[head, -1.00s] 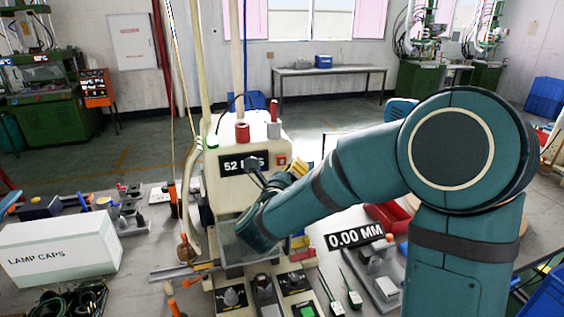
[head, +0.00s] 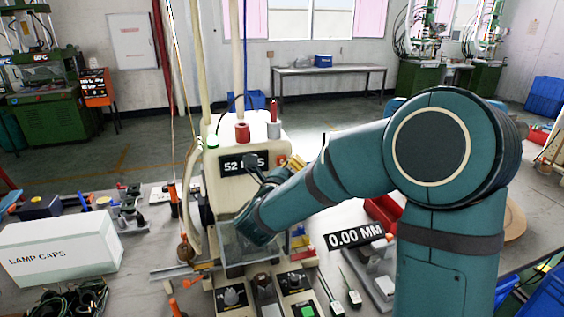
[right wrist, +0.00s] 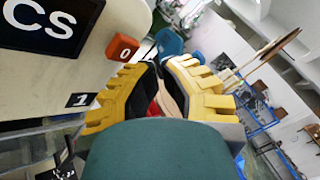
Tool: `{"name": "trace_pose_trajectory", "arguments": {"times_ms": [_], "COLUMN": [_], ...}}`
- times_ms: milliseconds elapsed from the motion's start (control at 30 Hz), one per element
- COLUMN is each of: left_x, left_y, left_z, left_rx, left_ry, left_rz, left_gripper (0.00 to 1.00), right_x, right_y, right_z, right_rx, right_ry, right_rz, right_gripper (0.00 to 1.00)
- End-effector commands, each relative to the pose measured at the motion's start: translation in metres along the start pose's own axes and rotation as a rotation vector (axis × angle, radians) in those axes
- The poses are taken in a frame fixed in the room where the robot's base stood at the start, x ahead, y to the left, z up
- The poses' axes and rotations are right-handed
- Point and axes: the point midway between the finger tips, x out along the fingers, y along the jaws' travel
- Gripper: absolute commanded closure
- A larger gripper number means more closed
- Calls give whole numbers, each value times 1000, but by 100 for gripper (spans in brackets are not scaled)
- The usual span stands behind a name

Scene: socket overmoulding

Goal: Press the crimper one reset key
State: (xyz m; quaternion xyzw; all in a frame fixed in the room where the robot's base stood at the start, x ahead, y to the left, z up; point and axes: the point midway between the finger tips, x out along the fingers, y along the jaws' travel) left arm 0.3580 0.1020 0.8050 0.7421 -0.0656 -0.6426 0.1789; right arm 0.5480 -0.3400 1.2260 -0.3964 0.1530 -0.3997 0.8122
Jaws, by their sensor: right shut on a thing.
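The crimper (head: 215,178) is a cream machine with a black counter display (head: 234,165) reading 52. The display's end, "CS", shows in the right wrist view (right wrist: 45,22). An orange-red key (right wrist: 122,47) marked 0 stands out from the panel, above a black tag (right wrist: 82,99) marked 1. My right gripper (head: 292,162) is beside the display, close to the key. In the right wrist view its yellow fingers (right wrist: 160,64) are shut, with their tips right of the key. I cannot make out what is between them, or whether they touch the key. My left gripper is not in view.
Red and grey cylinders (head: 242,132) stand on the crimper's top. A LAMP CAPS box (head: 60,248) is on the bench at left. A 0.00 MM gauge display (head: 354,236) and a red bin (head: 384,212) are at right. Controls and tools crowd the front.

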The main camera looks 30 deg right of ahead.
Motion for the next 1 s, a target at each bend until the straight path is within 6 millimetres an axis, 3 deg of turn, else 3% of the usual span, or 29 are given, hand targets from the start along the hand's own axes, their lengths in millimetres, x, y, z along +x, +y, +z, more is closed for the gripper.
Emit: {"name": "trace_pose_trajectory", "arguments": {"times_ms": [1000], "left_x": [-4], "left_y": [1], "left_z": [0], "left_rx": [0], "left_ry": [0], "left_rz": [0], "left_gripper": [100], "right_x": [7], "right_y": [3], "right_z": [4], "right_rx": [0], "right_ry": [0], "right_rz": [0], "right_gripper": [100]}}
